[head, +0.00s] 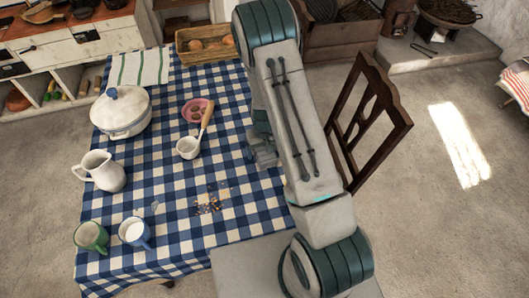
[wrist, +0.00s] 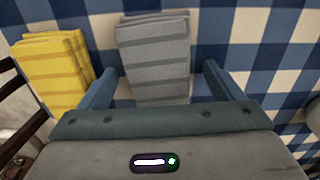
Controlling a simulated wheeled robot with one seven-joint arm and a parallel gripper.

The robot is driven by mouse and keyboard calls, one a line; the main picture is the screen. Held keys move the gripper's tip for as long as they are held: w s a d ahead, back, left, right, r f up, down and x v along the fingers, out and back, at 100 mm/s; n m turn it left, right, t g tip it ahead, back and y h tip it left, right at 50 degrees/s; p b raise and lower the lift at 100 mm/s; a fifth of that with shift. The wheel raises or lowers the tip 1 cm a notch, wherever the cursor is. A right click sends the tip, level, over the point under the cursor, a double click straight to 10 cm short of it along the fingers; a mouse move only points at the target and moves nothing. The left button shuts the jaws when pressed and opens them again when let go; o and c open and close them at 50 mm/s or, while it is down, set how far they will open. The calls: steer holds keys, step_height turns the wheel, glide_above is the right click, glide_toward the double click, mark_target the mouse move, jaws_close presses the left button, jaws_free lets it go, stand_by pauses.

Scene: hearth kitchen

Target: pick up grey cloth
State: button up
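The grey cloth (wrist: 155,55) lies folded on the blue checked tablecloth in the wrist view, with darker stripes across it. My gripper (wrist: 160,82) is open, with one blue finger at the left side of the cloth and the other to its right. The cloth sits between the fingers, closer to the left one. I cannot tell how high the fingertips are above the table. In the head view my arm hides the cloth, and only part of my gripper (head: 262,150) shows beside the arm.
A folded yellow cloth (wrist: 52,68) lies just left of the grey one. On the table (head: 228,165) stand a white lidded pot (head: 121,112), a jug (head: 101,172), a ladle (head: 189,147), mugs and a basket (head: 205,57). A wooden chair (head: 368,120) stands right of the table.

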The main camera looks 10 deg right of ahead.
steer(key=c, duration=0.9)
steer(key=shift+c, duration=0.2)
steer(key=shift+r, duration=0.15)
steer(key=shift+r+b, duration=0.3)
steer(key=shift+r, duration=0.25)
steer(key=r, duration=0.1)
steer(key=r+b, duration=0.1)
steer(key=r, duration=0.1)
steer(key=shift+s+d, duration=0.2)
steer(key=shift+s, duration=0.15)
steer(key=s+d+r+b, duration=0.2)
steer(key=s+d+r, duration=0.3)
steer(key=s, duration=0.4)
steer(key=shift+s+d+r, duration=0.15)
steer(key=shift+s+r, duration=0.1)
steer(key=shift+r, duration=0.55)
